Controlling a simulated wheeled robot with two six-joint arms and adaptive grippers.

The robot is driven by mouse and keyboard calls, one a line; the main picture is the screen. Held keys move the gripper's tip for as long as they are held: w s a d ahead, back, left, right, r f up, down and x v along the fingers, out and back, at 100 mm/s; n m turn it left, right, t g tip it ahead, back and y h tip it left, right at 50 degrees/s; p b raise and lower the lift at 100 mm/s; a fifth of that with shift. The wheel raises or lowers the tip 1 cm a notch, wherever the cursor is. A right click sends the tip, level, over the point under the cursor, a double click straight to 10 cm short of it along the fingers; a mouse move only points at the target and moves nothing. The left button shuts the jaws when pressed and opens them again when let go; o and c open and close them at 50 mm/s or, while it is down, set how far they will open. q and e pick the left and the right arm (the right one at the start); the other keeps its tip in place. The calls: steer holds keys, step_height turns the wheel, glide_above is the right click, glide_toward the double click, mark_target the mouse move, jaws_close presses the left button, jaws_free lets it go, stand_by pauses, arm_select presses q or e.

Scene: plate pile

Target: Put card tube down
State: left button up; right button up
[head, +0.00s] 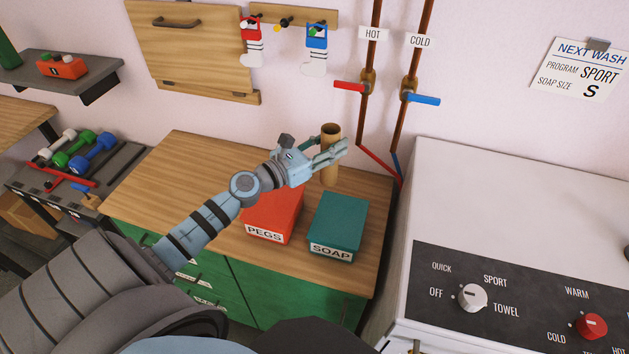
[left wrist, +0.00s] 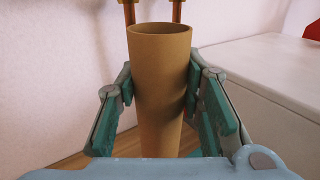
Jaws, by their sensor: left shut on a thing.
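The card tube (head: 329,133) is a tan, hollow, upright cylinder above or on the back right of the wooden cabinet top (head: 180,165). My left gripper (head: 330,150) is shut on it, with its fingers on either side. In the left wrist view the tube (left wrist: 160,85) stands between the green finger pads (left wrist: 163,95), its open upper end facing the camera. The tube's lower end is partly hidden, so I cannot tell whether it touches the cabinet top. My right gripper is not in view.
A red PEGS box (head: 272,222) and a teal SOAP box (head: 337,224) stand in front of the tube. The HOT and COLD pipes (head: 368,110) run behind. A white washing machine (head: 500,190) stands at the right. The cabinet top's left part is clear.

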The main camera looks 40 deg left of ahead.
arm_select(q)
steer(key=w+a+f+n+y, duration=0.2)
steer(key=w+f+y, duration=0.15)
steer(key=w, duration=0.35)
step_height(320, 180, down, 10)
steer(key=b, duration=0.8)
steer(key=shift+w+r, duration=0.15)
steer(key=shift+r, duration=0.05)
steer(key=o, duration=0.4)
steer(key=shift+a, duration=0.1)
steer(key=o, duration=0.4)
steer(key=shift+o, duration=0.2)
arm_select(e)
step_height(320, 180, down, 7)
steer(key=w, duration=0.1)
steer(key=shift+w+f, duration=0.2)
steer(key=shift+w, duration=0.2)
arm_select(q)
steer(key=shift+r, duration=0.1)
